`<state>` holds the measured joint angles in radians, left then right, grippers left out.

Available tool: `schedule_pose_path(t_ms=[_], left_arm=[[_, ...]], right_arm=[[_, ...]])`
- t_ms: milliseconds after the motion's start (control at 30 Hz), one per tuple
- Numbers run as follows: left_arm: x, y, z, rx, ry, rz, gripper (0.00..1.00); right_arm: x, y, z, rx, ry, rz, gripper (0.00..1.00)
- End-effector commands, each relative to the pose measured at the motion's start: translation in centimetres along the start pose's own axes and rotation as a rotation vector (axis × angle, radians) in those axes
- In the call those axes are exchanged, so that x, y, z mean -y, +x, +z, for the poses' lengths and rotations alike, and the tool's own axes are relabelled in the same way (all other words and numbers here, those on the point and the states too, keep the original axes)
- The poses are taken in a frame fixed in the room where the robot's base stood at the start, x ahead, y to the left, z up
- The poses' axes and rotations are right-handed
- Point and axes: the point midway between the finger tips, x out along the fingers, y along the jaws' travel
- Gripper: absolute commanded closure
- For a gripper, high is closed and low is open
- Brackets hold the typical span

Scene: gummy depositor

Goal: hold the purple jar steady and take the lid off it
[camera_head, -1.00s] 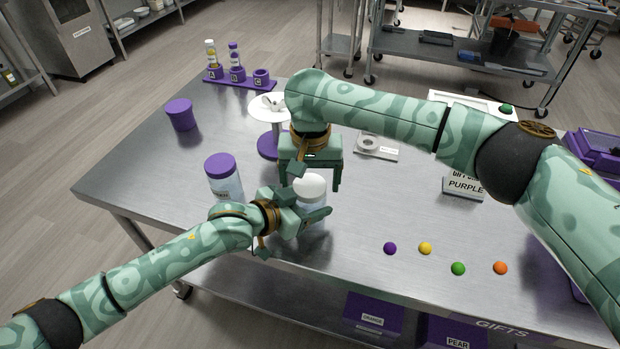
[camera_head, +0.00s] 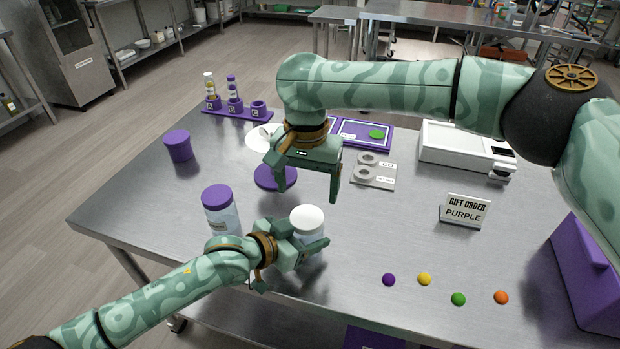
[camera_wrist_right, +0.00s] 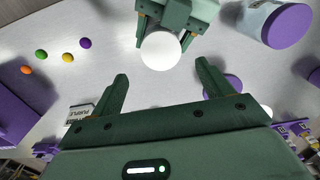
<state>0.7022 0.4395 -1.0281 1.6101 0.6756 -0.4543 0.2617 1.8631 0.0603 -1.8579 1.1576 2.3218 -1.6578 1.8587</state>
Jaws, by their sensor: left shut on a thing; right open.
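A clear jar with a white lid (camera_head: 307,217) stands on the table, and my left gripper (camera_head: 306,250) is shut around its body. The lid sits on this jar. In the right wrist view the white lid (camera_wrist_right: 161,50) shows in front of my left gripper (camera_wrist_right: 172,18). My right gripper (camera_head: 305,186) is open and empty, above and behind the white lid, apart from it. Its two spread fingers (camera_wrist_right: 162,74) show in the right wrist view. A second jar with a purple lid (camera_head: 216,197) stands to the left, untouched; its label is too small to read.
A purple cup (camera_head: 178,146) and a purple rack with bottles (camera_head: 237,110) stand at the back left. Several coloured gummies, including a purple one (camera_head: 388,280), lie at the front right. A sign (camera_head: 465,210) reads "GIFT ORDER PURPLE". The table between sign and jar is clear.

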Motion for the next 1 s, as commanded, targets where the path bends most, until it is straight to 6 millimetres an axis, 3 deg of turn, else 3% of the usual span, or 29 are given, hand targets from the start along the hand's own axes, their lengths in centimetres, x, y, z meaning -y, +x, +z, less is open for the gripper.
schedule_pose_path(t_ms=[400, 767, 800, 933, 1000], left_arm=[[0.0, 0.0, 0.0, 0.0, 0.0, 0.0, 0.99], [0.0, 0.0, 0.0, 0.0, 0.0, 0.0, 0.99], [0.0, 0.0, 0.0, 0.0, 0.0, 0.0, 0.99], [0.0, 0.0, 0.0, 0.0, 0.0, 0.0, 0.99], [0.0, 0.0, 0.0, 0.0, 0.0, 0.0, 0.99]], right_arm=[[0.1, 6.4, 0.1, 0.002, 0.008, -0.004, 0.21], [0.1, 7.4, 0.0, 0.001, 0.007, -0.005, 0.21], [0.1, 7.4, 0.0, 0.001, 0.007, -0.005, 0.24], [0.1, 7.4, 0.0, 0.001, 0.007, -0.005, 0.6], [0.1, 7.4, 0.0, 0.001, 0.007, -0.005, 0.66]])
